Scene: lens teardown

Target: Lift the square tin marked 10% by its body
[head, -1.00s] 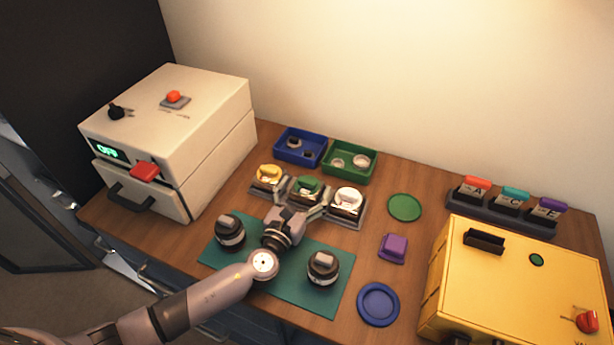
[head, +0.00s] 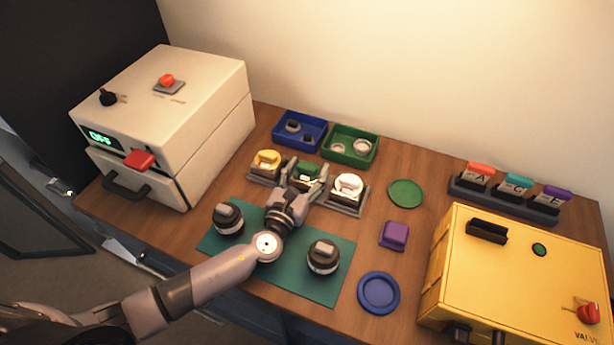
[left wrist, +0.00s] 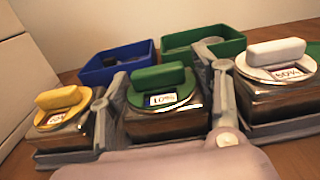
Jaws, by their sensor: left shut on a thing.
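The square tin marked 10% (left wrist: 165,115) has a green round lid with a bar handle and a metal body. It stands in the middle of a row of three tins, and its green lid (head: 307,171) shows in the head view. My left gripper (head: 302,183) is shut on this tin, with one finger on each side of its body in the left wrist view (left wrist: 160,112). The tin looks upright and level with its neighbours; I cannot tell whether it is clear of its holder. My right gripper is not in view.
Blue (head: 321,151) and green (head: 372,160) trays lie behind. Two dark round pieces (head: 228,218) (head: 323,257) stand on the teal mat (head: 280,278).

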